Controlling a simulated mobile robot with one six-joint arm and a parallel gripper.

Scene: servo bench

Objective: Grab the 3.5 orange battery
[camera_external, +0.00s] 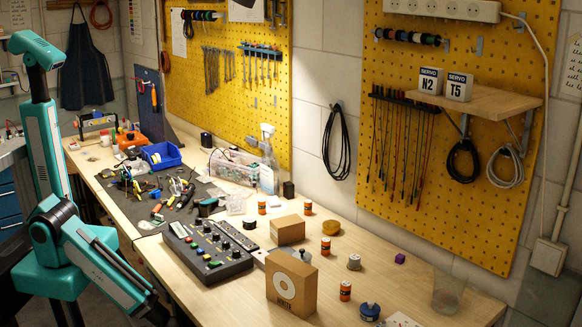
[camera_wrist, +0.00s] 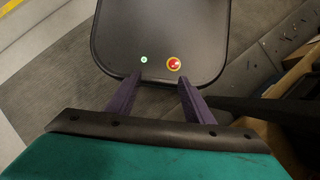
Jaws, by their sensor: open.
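Several small orange-and-dark cylindrical batteries stand upright on the wooden bench in the external view. One battery (camera_external: 262,208) is left of the cardboard boxes, and another (camera_external: 308,208) is behind them. A third battery (camera_external: 326,246) is right of the smaller box, and another (camera_external: 345,291) is right of the box with a white ring. Their markings are too small to read, so I cannot tell which is 3.5. My gripper (camera_wrist: 157,82) is open and empty in the wrist view, its purple fingers above a dark panel of my own body, away from the batteries. No battery shows there.
A small box (camera_external: 286,231) and a larger box (camera_external: 291,284) stand among the batteries. A control panel (camera_external: 208,249) lies to their left. A blue-capped jar (camera_external: 370,311), a metal weight (camera_external: 354,262) and a glass (camera_external: 447,292) are at right. A shelf (camera_external: 481,98) overhangs the back.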

